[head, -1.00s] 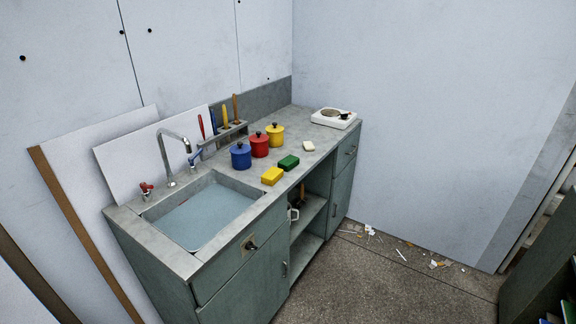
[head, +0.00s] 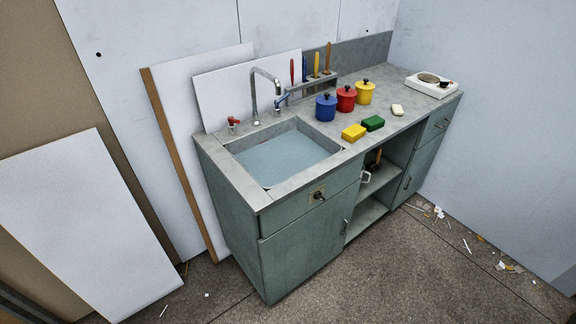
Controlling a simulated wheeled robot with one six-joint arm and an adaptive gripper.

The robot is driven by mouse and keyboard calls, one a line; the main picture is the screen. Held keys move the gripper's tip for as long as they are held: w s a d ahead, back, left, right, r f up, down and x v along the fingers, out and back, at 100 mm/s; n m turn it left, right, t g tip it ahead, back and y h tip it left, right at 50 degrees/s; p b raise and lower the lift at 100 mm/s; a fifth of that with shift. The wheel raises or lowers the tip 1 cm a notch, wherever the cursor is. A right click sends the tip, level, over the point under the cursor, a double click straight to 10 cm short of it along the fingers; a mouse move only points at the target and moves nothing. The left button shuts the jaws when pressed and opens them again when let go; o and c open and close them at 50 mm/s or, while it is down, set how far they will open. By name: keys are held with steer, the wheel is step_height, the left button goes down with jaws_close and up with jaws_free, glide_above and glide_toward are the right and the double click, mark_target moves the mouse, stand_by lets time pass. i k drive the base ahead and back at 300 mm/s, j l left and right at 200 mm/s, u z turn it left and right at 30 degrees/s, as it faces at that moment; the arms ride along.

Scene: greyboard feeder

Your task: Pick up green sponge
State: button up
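The green sponge (head: 373,123) lies flat on the grey counter near its front edge. A yellow sponge (head: 354,132) lies just to its left, close beside it. The red pot (head: 346,99) and the yellow pot (head: 365,92) stand behind the green sponge. A small whitish block, perhaps soap (head: 397,110), lies to its right. My gripper is not in view.
The counter (head: 305,184) holds a water-filled sink (head: 285,160) with a tap, a blue pot (head: 326,107), a tool rack and a white hotplate (head: 431,86). Boards lean at the left. The floor (head: 400,270) in front is mostly clear, with litter at the right.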

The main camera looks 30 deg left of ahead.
mark_target(373, 124)
steer(key=i+j+u, duration=0.25)
steer(key=i, duration=0.15)
steer(key=i+u, duration=0.2)
steer(key=i, duration=0.25)
